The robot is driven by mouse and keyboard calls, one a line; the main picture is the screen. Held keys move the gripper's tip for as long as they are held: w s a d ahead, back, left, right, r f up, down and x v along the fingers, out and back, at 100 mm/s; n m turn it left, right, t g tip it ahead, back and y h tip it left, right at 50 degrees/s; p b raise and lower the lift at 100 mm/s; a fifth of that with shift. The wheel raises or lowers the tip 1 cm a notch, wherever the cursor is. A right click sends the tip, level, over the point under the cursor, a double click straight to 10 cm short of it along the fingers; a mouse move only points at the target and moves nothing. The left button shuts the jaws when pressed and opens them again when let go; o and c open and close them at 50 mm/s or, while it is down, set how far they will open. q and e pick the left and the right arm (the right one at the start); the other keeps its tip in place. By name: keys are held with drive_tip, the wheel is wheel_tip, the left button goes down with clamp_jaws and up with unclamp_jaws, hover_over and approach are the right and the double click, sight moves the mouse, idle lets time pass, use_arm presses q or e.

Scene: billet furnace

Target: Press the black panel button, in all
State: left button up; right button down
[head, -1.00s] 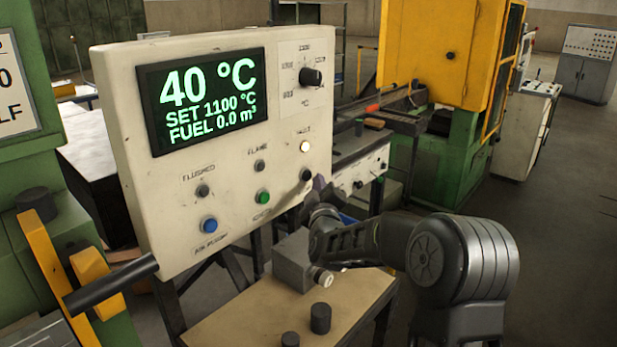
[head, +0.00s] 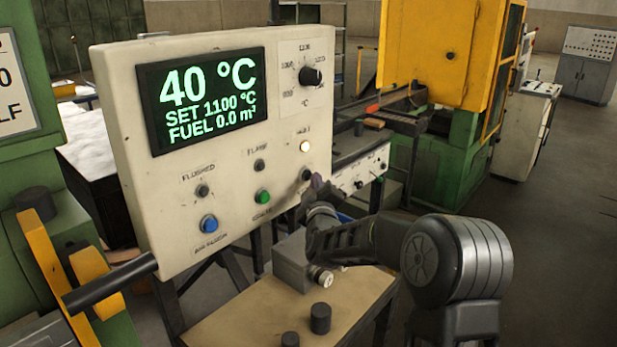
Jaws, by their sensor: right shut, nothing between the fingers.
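The control panel (head: 225,205) is a cream box with a dark screen (head: 205,98) reading 40 °C, SET 1100 °C and FUEL 0.0 m³. The black button (head: 306,175) is at its lower right, below a lit white lamp (head: 305,146). My right gripper (head: 316,186) is shut and empty, with its tips at the black button. The view does not show clearly whether they touch it. A green button (head: 263,197) and a blue button (head: 209,224) sit to the left. My left gripper is not in view.
A small wooden table (head: 290,318) below the panel holds a grey block (head: 291,262) and short dark cylinders (head: 320,318). A yellow bracket with a black handle (head: 110,283) juts in at left. Open floor lies at right.

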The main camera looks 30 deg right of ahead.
drive_tip(key=shift+w+a, duration=0.15)
drive_tip(key=shift+w, duration=0.25)
idle(0.4)
drive_tip(key=shift+s, duration=0.15)
drive_tip(key=shift+s+d+b, duration=0.25)
drive_tip(key=shift+s+b, duration=0.2)
drive_tip(key=shift+s, duration=0.15)
idle(0.4)
drive_tip(key=shift+s+d+b, duration=0.25)
drive_tip(key=shift+s+b, duration=0.05)
drive_tip(key=shift+s, duration=0.5)
drive_tip(key=shift+s+d+b, duration=0.25)
drive_tip(key=shift+s+b, duration=0.05)
drive_tip(key=shift+s, duration=0.55)
drive_tip(key=shift+s+d+b, duration=0.25)
drive_tip(key=shift+s+b, duration=0.05)
drive_tip(key=shift+s, duration=0.5)
